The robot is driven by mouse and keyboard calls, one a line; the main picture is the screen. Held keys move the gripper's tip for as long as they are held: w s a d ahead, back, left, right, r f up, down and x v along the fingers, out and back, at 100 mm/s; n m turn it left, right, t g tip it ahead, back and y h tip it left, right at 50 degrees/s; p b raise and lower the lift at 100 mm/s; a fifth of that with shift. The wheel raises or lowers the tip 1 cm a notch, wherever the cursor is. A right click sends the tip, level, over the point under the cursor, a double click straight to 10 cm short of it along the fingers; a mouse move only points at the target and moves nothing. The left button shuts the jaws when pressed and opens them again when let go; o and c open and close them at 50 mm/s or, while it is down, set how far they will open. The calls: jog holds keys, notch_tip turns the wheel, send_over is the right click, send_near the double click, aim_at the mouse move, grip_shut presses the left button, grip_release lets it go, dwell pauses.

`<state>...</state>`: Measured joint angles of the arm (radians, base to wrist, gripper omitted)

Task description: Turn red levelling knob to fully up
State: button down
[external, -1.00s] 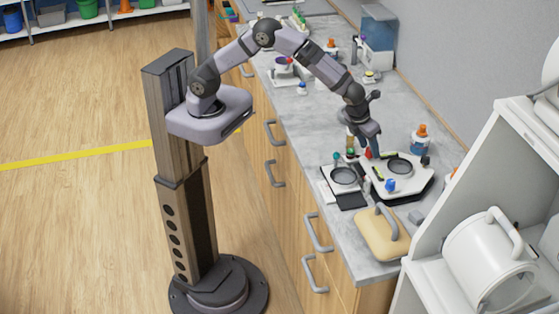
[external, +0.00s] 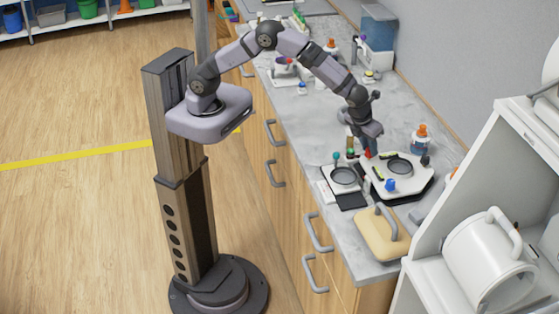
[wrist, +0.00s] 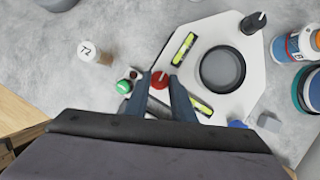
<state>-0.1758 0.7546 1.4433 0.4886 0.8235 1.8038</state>
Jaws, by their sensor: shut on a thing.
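The red levelling knob (wrist: 159,79) sits at a corner of a white plate (wrist: 225,34), with a pale pointer line on its top. It also shows in the external view (external: 368,154). My gripper (wrist: 157,80) is over the plate from above, one finger on each side of the red knob, shut on it. Two yellow-green spirit levels (wrist: 184,49) and (wrist: 200,105) lie on the plate, beside a dark ring (wrist: 222,69). The underside of the knob is hidden.
A black knob (wrist: 253,21) and a blue knob (wrist: 237,124) stand at other corners of the plate. A green knob (wrist: 123,87) is close left of my fingers. A labelled vial (wrist: 93,52) and a blue-white bottle (wrist: 299,44) stand apart. Grey counter is free beyond.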

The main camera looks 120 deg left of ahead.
jog(key=n+p, duration=0.1)
jog(key=n, duration=0.1)
jog(key=n+g, duration=0.1)
jog(key=n, duration=0.1)
jog(key=n+g+p, duration=0.1)
jog(key=shift+w+n+p, duration=0.25)
jog(key=shift+n+p, duration=0.05)
jog(key=shift+n, duration=0.1)
jog(key=n+g, duration=0.1)
jog(key=n, duration=0.1)
jog(key=n+g+p, duration=0.1)
jog(key=n, duration=0.2)
jog(key=shift+w+a+h, duration=0.1)
jog(key=shift+h, duration=0.3)
jog(key=c, duration=1.5)
grip_release()
